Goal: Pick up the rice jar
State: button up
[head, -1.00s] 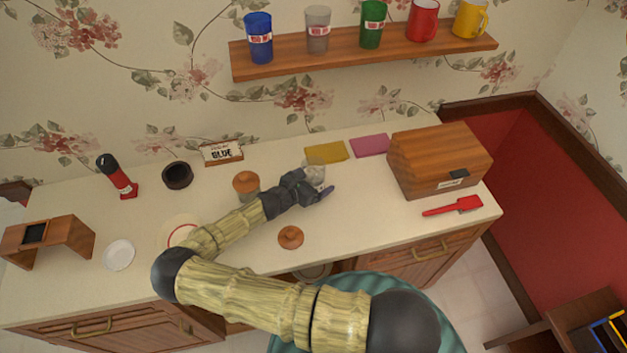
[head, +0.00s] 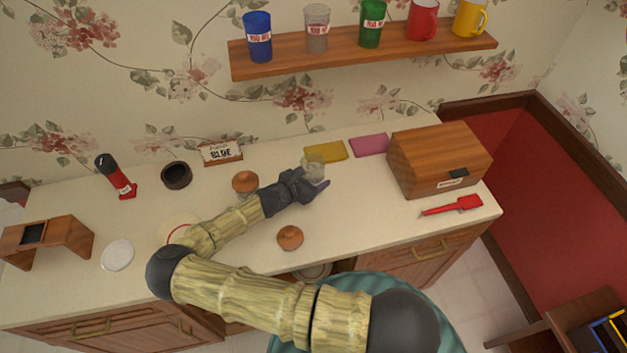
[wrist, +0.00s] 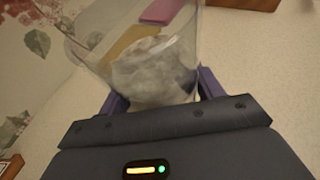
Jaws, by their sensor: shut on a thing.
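The rice jar is a clear glass jar (head: 314,168) with whitish contents, near the middle of the counter. In the wrist view the jar (wrist: 150,65) stands between the two fingers, and the yellow and pink cloths show through or past its glass. My gripper (head: 312,182) is shut on the jar from the front left. The jar's top looks uncovered. Whether its base touches the counter I cannot tell. A round brown lid (head: 290,237) lies on the counter in front of my gripper. A jar with a brown top (head: 245,182) stands to the left, partly behind my arm.
A yellow cloth (head: 325,151) and a pink cloth (head: 369,145) lie behind the jar. A wooden box (head: 438,160) and a red tool (head: 452,206) are on the right. Several cups stand on the wall shelf (head: 365,54) above. The counter right of my gripper is clear.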

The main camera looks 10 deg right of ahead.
notch_tip(320, 180, up, 17)
jog(key=b, duration=0.4)
jog(key=shift+f, duration=0.15)
dwell(0.5)
